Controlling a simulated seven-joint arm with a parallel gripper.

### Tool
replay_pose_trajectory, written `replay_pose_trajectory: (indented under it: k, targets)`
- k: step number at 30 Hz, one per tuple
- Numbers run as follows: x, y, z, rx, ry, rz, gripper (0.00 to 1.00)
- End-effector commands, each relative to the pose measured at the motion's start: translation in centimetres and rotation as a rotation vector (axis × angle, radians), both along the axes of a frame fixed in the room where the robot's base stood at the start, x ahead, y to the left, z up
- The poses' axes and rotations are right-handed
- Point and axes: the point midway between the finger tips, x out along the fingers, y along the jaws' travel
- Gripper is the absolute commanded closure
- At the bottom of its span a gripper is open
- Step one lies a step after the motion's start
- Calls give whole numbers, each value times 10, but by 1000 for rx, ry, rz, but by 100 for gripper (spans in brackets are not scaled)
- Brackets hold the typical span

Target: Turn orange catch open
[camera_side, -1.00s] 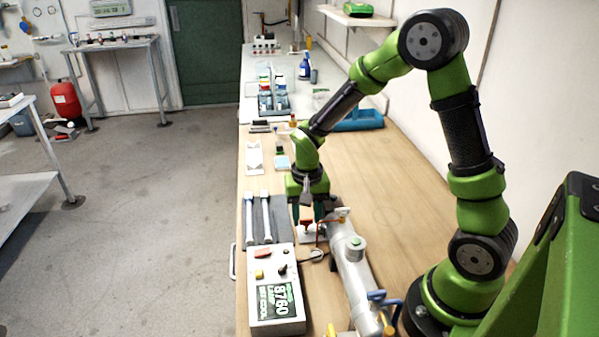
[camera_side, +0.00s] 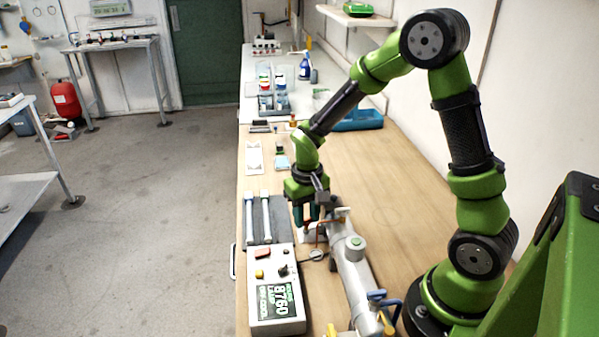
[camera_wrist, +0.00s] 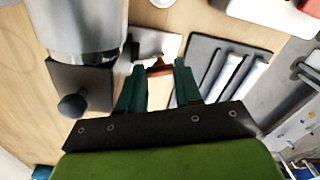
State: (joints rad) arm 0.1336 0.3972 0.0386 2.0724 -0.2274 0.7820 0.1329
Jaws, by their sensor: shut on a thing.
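My gripper (camera_wrist: 160,76) points down over the bench beside the silver cylindrical reactor (camera_side: 352,268). In the wrist view its two green fingers are shut on the small orange catch (camera_wrist: 159,70), which shows between the fingertips. The catch is mostly hidden by the fingers in the side view, where my gripper (camera_side: 307,224) also appears. The catch lies close to a pale plate at the far end of the reactor. The reactor body also fills the upper left of the wrist view (camera_wrist: 80,25). The exact angle of the catch is hard to tell.
A control box (camera_side: 272,290) with a green display stands left of the reactor. Two white tubes lie on a dark mat (camera_side: 256,238) near the bench edge. A blue valve handle (camera_side: 378,296) is at the reactor's near end.

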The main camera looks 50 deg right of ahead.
Motion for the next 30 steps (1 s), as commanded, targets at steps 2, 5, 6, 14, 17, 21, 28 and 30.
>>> replay_pose_trajectory:
  k: [2,5,6,14,17,21,28,30]
  targets:
    - [0,0,1,1,-1,71,96]
    - [0,0,1,1,-1,166,96]
    - [0,0,1,1,-1,204,96]
    - [0,0,1,1,-1,450,96]
    - [0,0,1,1,-1,544,96]
    - [0,0,1,-1,-2,679,96]
    - [0,0,1,-1,-2,887,96]
    - [1,0,1,-1,-2,944,96]
